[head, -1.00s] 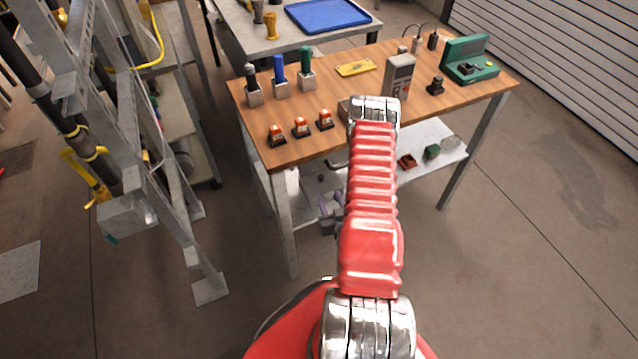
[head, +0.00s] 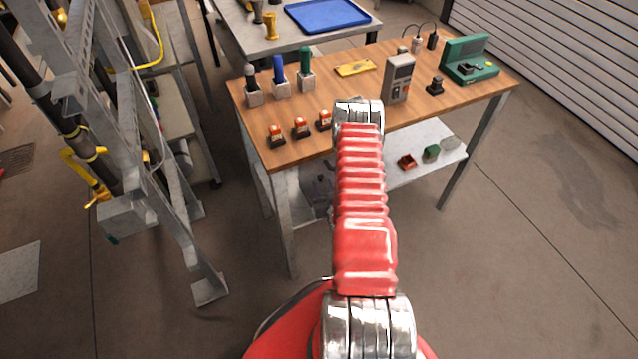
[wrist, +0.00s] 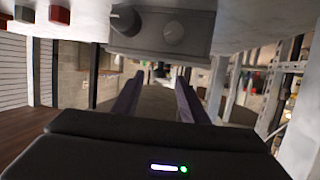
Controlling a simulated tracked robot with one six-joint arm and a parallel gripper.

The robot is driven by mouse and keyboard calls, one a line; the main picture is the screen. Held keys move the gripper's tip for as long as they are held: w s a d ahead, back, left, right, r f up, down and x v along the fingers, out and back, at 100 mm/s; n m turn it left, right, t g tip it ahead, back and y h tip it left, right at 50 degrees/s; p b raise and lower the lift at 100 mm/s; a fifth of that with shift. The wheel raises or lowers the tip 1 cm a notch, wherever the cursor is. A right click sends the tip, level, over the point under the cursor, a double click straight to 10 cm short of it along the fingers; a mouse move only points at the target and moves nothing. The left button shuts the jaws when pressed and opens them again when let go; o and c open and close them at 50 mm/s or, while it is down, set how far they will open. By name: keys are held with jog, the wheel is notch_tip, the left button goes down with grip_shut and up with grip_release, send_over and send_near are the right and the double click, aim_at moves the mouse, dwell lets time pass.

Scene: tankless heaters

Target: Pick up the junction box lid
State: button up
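I cannot pick out a junction box lid with certainty in either view. A flat yellow plate (head: 355,67) lies on the wooden workbench (head: 330,138). My gripper (wrist: 159,78) shows two purple fingers, set apart with nothing visible between them. In the head view the gripper is mostly hidden behind my red arm, low near the bench front. In the wrist view a grey box with round knobs (wrist: 160,30) fills the upper middle, close to the fingers; I cannot tell whether they touch.
A grey handheld device (head: 398,78) stands on the bench, with a green case (head: 470,60) at right. Several orange-topped pieces (head: 301,128) line the front left. A lower shelf (head: 425,140) holds small red and green items. A metal frame (head: 165,170) stands left.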

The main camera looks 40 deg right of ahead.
aim_at(321, 178)
jog(key=shift+w+d, duration=0.1)
jog(key=shift+w, duration=0.1)
jog(key=shift+r+x, duration=0.1)
jog(key=shift+x, duration=1.2)
jog(key=shift+r+x, duration=0.15)
jog(key=shift+x, duration=1.2)
jog(key=shift+c, duration=0.2)
grip_shut()
